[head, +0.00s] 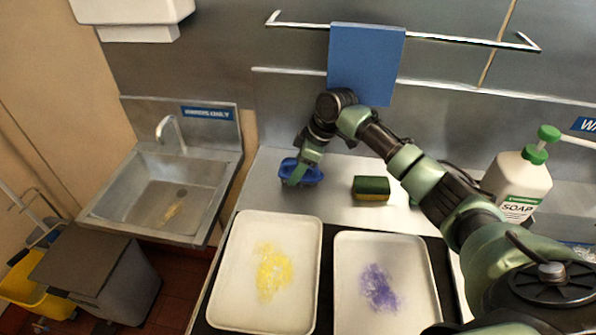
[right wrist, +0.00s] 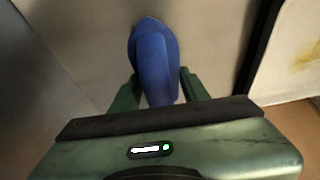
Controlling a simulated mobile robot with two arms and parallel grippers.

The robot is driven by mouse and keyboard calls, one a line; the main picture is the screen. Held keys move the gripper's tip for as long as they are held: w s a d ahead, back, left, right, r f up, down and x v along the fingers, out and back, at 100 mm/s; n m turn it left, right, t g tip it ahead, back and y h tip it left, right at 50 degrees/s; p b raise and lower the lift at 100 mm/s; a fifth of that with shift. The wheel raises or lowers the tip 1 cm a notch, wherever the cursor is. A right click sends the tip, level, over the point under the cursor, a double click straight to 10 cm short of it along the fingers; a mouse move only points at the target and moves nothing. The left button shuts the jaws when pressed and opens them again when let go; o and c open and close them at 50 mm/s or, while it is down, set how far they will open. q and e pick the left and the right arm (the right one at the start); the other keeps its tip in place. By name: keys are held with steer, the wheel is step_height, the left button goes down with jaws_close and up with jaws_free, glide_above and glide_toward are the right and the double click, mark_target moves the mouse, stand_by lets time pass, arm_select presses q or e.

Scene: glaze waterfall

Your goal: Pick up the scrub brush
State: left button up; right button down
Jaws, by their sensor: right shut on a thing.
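The blue scrub brush (head: 310,175) is at the left end of the steel counter in the head view. It also shows in the right wrist view (right wrist: 153,60), between the green fingers. My right gripper (head: 297,178) is shut on the brush; its fingers lie on either side of it in the right wrist view (right wrist: 158,85). The brush's underside is hidden, and I cannot tell whether it touches the counter. My left gripper is not in view.
A green and yellow sponge (head: 371,188) lies right of the brush. Two white trays with yellow (head: 232,300) and purple (head: 420,300) smears stand in front. A soap bottle (head: 518,185) stands at right, a sink (head: 165,200) at left. A blue cloth (head: 366,60) hangs on the rail behind.

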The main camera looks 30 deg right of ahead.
steer(key=r, duration=0.2)
steer(key=r+b, duration=0.1)
steer(key=r, duration=0.1)
steer(key=s+r+b, duration=0.1)
steer(key=r, duration=0.1)
steer(key=shift+a+r, duration=0.15)
steer(key=shift+a, duration=0.2)
steer(key=s+a+b, duration=0.3)
steer(key=s+a, duration=0.8)
steer(key=s, duration=0.4)
steer(key=shift+w+a+r, duration=0.1)
steer(key=c, duration=1.5)
jaws_free()
steer(key=c, duration=0.4)
